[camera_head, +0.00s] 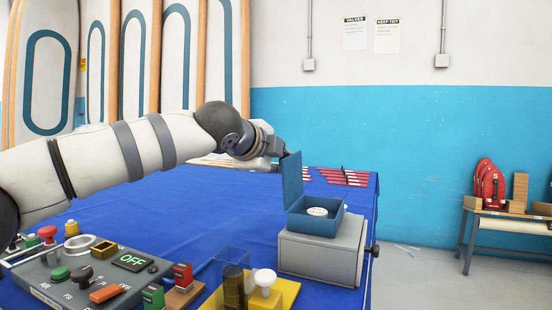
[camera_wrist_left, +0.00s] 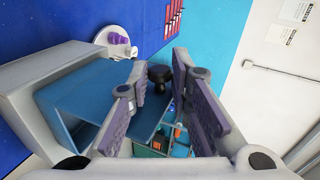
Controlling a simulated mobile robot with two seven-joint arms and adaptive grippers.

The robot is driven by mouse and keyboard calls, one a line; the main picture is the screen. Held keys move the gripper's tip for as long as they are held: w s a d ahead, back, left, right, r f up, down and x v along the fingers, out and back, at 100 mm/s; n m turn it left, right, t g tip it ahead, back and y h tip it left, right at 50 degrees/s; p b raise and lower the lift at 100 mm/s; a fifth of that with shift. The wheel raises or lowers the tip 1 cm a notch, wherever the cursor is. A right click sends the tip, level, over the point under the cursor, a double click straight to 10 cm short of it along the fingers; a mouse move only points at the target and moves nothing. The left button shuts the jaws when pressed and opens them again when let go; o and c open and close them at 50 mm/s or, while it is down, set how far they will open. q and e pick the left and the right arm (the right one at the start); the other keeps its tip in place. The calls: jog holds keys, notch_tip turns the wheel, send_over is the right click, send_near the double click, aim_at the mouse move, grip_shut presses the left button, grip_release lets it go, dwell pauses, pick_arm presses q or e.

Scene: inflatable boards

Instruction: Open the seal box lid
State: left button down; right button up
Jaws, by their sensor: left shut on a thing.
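The seal box (camera_head: 322,225) is a blue box on a grey block. Its blue lid (camera_head: 292,182) stands about upright at the box's left side, so the box is open at the top. My left gripper (camera_head: 277,158) is at the top of the raised lid, its fingers partly hidden by the wrist. In the left wrist view the lid (camera_wrist_left: 90,100) runs between the purple-padded fingers, with a dark round knob (camera_wrist_left: 159,72) near their tips. The gripper is shut on the lid. Small compartments with orange pieces (camera_wrist_left: 160,141) show beyond the lid. My right gripper is out of view.
The blue-covered table (camera_head: 190,205) has a control panel (camera_head: 90,275) with buttons at front left. A yellow stand (camera_head: 285,292) with a clear cover is in front of the box. Red strips (camera_head: 343,177) lie behind it. The right edge of the table is close to the box.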

pick_arm(q)
jog(key=shift+w+a, duration=0.1)
jog(key=shift+a, duration=0.1)
dwell(0.4)
jog(key=c, duration=1.5)
grip_release()
jog(key=shift+f, duration=0.1)
jog(key=v, duration=1.2)
